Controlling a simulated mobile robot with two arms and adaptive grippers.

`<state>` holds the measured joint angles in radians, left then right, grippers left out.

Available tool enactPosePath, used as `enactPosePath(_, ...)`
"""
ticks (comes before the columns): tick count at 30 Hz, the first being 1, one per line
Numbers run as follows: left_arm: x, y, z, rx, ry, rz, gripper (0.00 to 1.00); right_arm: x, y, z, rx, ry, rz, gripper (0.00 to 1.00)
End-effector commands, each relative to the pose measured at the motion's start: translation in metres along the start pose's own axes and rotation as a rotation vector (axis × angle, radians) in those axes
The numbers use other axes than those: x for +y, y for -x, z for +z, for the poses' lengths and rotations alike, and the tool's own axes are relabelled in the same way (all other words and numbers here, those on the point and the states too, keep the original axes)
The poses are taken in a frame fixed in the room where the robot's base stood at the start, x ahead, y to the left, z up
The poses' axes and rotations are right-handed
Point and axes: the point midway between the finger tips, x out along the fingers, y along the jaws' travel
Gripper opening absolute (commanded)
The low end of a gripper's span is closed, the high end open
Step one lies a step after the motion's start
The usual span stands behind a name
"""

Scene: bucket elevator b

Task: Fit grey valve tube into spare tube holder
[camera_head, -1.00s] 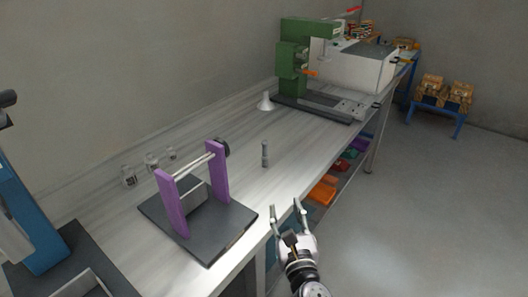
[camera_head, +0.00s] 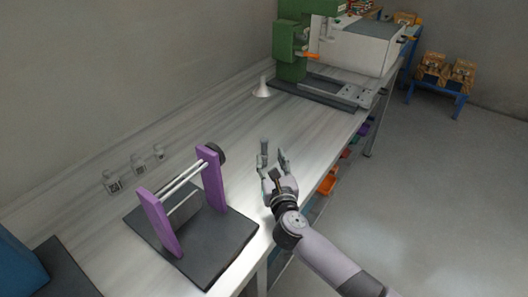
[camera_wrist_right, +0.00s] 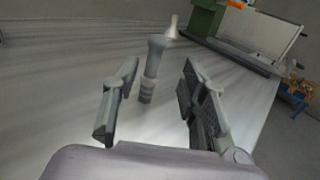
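The grey valve tube (camera_head: 264,146) stands upright on the bench, its lower part hidden by my right gripper in the head view. My right gripper (camera_head: 274,157) is open and empty, just in front of the tube. In the right wrist view the tube (camera_wrist_right: 152,68) stands ahead of the open fingers (camera_wrist_right: 155,85), nearer the left finger. I cannot tell which thing is the spare tube holder; a purple stand (camera_head: 212,182) with light rods on a dark base is to the left of the gripper. My left gripper is out of view.
A white cone (camera_head: 262,89) stands behind the tube. A green machine (camera_head: 291,50) on a dark base is at the far end. Orange bins (camera_head: 327,182) show below the bench edge. The bench between the tube and cone is clear.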

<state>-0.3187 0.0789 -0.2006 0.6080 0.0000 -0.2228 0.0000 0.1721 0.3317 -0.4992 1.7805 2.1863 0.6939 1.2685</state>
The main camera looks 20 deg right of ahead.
Motion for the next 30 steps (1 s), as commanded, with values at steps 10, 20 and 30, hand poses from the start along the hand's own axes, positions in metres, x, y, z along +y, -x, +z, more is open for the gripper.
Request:
enactPosePath(10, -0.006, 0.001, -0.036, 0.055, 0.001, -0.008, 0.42, 0.002, -0.031, -0.001, -0.002, 0.002, 0.001, 0.40)
enactPosePath(20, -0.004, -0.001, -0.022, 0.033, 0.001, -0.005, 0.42, 0.007, -0.071, -0.005, 0.000, 0.002, 0.001, 0.40)
enactPosePath(30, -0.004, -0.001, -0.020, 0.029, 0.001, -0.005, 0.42, 0.007, -0.073, -0.005, 0.000, 0.001, 0.002, 0.34)
